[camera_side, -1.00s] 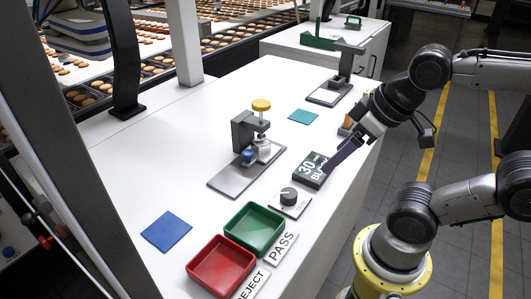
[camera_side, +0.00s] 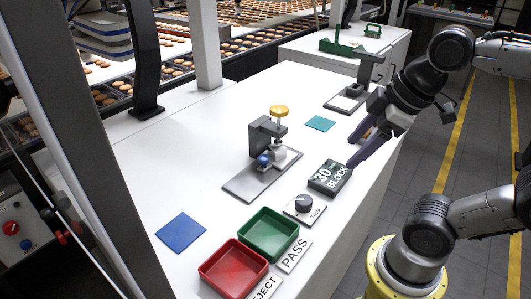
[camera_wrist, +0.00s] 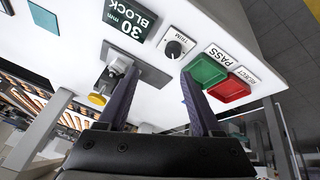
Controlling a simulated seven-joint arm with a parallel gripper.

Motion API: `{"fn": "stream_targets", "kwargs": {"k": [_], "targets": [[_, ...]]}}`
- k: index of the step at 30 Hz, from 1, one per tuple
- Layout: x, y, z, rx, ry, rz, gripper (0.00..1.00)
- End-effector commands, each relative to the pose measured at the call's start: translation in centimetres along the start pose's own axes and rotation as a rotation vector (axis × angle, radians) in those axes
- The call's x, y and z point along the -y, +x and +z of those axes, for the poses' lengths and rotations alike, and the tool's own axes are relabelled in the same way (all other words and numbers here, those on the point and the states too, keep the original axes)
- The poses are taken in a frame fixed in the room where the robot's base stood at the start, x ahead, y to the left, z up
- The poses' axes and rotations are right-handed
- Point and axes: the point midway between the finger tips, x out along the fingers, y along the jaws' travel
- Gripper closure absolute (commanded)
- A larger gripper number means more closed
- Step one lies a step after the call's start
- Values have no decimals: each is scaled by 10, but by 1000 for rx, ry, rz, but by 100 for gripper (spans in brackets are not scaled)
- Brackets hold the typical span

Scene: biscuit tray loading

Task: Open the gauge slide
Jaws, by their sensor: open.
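The gauge (camera_side: 263,137) is a grey stand on a flat metal base plate (camera_side: 248,186), with a yellow round knob (camera_side: 279,111) on top and a blue knob (camera_side: 262,160) low on its side. I cannot tell the slide's position. My gripper (camera_side: 356,158) is open and empty, its dark fingers pointing down close to the 30 mm block (camera_side: 329,177), right of the gauge. In the wrist view my gripper (camera_wrist: 158,76) has its fingers apart. The gauge shows beside the left finger, its yellow knob (camera_wrist: 97,99) near the finger; part of the gauge is hidden.
A black trim dial (camera_side: 304,204) stands between the block and the green pass tray (camera_side: 268,258). The red reject tray (camera_side: 205,269) lies at the front. A blue mat (camera_side: 181,230) and a teal mat (camera_side: 320,123) lie flat.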

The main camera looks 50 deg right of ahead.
Motion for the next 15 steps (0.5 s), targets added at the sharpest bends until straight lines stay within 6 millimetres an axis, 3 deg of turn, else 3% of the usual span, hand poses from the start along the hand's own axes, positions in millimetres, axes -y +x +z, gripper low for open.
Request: {"fn": "stream_targets", "kwargs": {"k": [7, 11, 15], "targets": [[-33, -19, -64, 90, -422, -67, 34], [-53, -14, -102, 140, -616, -129, 34], [-74, 5, -139, 185, -776, -203, 34]]}}
